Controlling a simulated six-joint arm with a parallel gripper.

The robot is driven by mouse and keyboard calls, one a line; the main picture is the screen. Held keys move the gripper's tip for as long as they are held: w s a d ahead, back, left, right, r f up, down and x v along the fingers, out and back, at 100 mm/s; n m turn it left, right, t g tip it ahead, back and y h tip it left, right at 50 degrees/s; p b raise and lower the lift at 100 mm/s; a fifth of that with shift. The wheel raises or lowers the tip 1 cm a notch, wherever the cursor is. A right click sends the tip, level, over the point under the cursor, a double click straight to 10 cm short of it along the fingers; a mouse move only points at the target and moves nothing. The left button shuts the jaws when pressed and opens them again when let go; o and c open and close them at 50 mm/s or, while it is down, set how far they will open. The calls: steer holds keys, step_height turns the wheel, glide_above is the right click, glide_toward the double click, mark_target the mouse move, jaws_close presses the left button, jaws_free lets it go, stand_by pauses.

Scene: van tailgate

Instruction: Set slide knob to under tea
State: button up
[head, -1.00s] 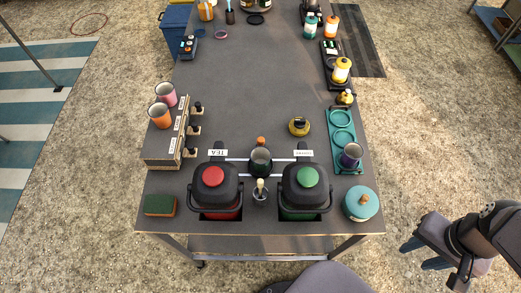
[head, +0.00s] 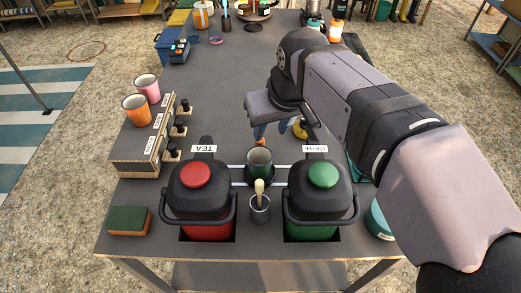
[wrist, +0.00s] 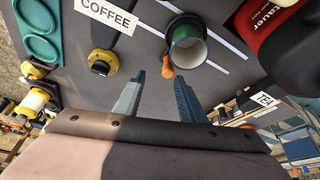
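A green mug (head: 259,160) stands on the slide between the TEA label (head: 204,149) and the COFFEE label (head: 315,149), about midway. Two pale rails (wrist: 217,67) run past it. The tea urn (head: 198,190) with red button is left, the coffee urn (head: 321,195) with green button right. My gripper (wrist: 157,92) is open and empty, above the table on the knob's side of the mug. The knob lies just beyond the fingertips, apart from them.
A small cup with a pale-handled tool (head: 260,205) stands between the urns. A wooden rack (head: 144,145) with black knobs and two mugs is left. The table behind the rails is mostly clear.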

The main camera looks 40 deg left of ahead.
steer(key=shift+n, duration=0.3)
steer(key=shift+s+a+x, duration=0.15)
steer(key=shift+s+x, duration=0.1)
steer(key=shift+x, duration=1)
steer(key=shift+s+a+x, duration=0.1)
steer(key=shift+s+x, duration=0.15)
steer(key=shift+x, duration=1)
steer(key=shift+s+a+x, duration=0.15)
steer(key=shift+s+x, duration=0.1)
steer(key=shift+x, duration=0.95)
steer(key=shift+r, duration=0.1)
jaws_close()
